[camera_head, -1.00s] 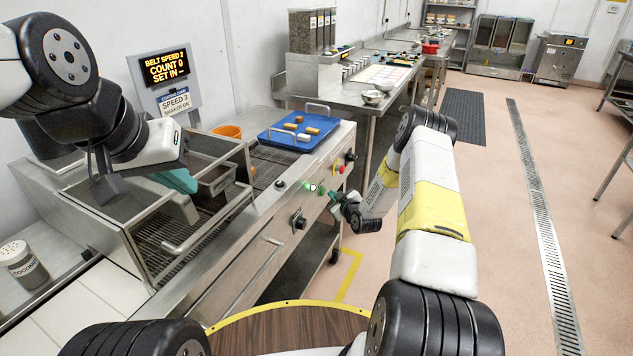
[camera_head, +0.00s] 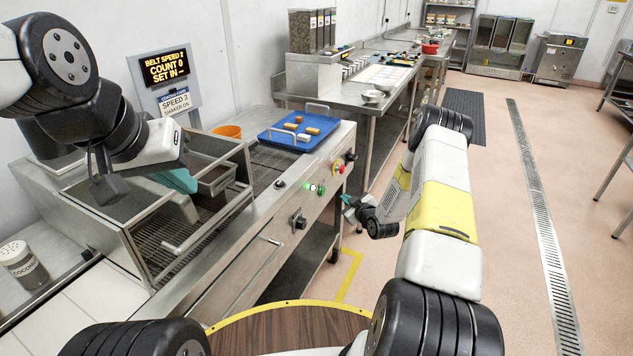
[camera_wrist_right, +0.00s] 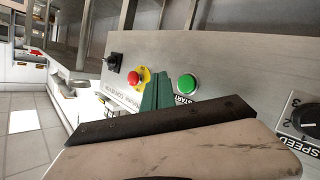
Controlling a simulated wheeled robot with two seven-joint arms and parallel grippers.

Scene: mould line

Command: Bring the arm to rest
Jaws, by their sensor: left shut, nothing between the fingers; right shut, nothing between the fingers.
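My right gripper (camera_head: 349,208) hangs in front of the machine's front panel, a short way off it and lower than the green start button (camera_head: 321,190). Its green fingers are together and empty. In the right wrist view the fingers (camera_wrist_right: 156,92) lie between the red stop button (camera_wrist_right: 134,78) and the lit green start button (camera_wrist_right: 187,84), with no contact visible.
A blue tray (camera_head: 277,139) with several small pieces lies on the belt machine. A black speed knob (camera_head: 300,222) is on the front panel. A display (camera_head: 166,67) reads count 0. A cocoa shaker (camera_head: 24,266) stands at left.

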